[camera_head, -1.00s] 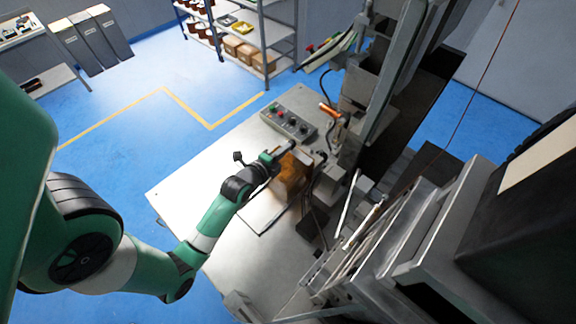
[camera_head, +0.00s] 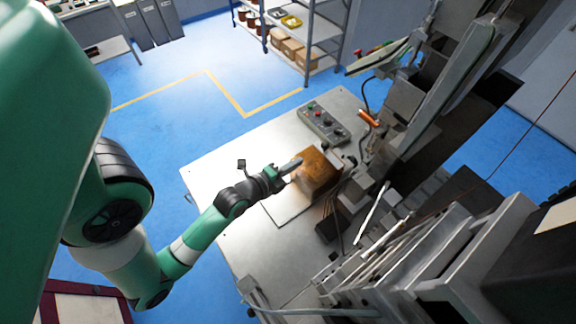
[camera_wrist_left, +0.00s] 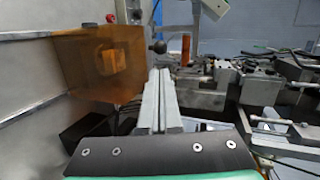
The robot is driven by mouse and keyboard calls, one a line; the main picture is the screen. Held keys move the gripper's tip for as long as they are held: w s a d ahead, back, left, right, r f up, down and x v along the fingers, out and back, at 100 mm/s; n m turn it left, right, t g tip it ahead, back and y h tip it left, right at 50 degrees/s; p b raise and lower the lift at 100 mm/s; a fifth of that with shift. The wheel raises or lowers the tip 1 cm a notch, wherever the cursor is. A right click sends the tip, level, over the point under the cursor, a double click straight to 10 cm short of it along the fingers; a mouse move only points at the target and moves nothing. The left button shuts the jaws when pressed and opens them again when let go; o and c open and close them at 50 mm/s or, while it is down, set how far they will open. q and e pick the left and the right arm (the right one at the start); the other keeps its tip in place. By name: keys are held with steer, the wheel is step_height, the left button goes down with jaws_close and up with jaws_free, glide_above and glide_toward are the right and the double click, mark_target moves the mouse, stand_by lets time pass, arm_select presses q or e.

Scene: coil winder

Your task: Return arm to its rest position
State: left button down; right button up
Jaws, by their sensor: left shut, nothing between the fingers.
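My left arm reaches in from the left over the metal worktable (camera_head: 215,165) in the head view. Its gripper (camera_head: 297,162) is shut and empty, just left of an amber translucent box (camera_head: 318,172) on the machine. In the left wrist view the two grey fingers (camera_wrist_left: 157,100) lie side by side, with nothing between them. The amber box (camera_wrist_left: 100,65) shows there at upper left, apart from the fingertips. My right gripper is not in view.
The coil winder (camera_head: 420,100) with its metal parts fills the right side. A control box (camera_head: 325,122) with buttons sits at the table's back. A shelf rack (camera_head: 318,35) stands on the blue floor behind. The table's left part is clear.

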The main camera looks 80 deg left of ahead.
arm_select(q)
steer(key=shift+v, duration=1.3)
